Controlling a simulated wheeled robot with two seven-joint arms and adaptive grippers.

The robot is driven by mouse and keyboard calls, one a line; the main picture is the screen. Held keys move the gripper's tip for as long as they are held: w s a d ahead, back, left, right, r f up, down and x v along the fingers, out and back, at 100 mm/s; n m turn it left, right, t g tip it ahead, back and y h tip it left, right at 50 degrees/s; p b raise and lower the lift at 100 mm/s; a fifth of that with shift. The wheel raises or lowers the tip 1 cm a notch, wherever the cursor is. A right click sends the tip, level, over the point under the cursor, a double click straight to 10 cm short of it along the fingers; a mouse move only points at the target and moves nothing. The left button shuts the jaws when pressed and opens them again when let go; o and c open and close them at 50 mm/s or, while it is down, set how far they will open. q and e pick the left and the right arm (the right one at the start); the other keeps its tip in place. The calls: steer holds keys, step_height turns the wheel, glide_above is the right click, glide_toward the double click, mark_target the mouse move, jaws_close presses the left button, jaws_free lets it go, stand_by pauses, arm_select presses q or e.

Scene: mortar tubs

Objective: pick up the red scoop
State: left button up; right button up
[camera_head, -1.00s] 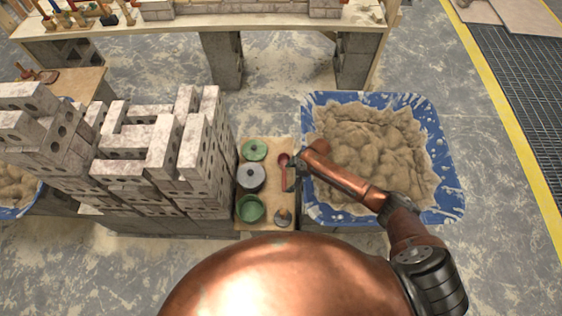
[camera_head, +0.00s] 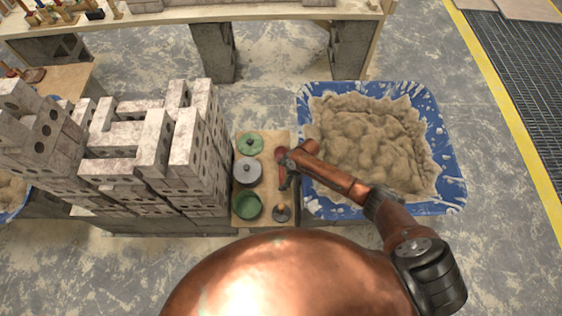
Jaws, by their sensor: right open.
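The red scoop (camera_head: 281,155) lies on the small wooden board (camera_head: 268,219) between the brick stack and the blue tub. Only part of it shows; my right gripper and its wrist cover much of the rest. My right gripper (camera_head: 286,174) is open and lies over or beside the scoop's handle in the picture. I cannot tell whether it touches the handle. My left gripper is not in view.
A green lid (camera_head: 250,143), a grey lidded pot (camera_head: 247,171), a green bowl (camera_head: 247,206) and a small round tool (camera_head: 281,212) share the board. Stacked bricks (camera_head: 184,148) rise on its left. The blue mortar tub (camera_head: 452,160) stands right.

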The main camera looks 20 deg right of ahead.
steer(key=c, duration=1.6)
steer(key=shift+r, duration=0.2)
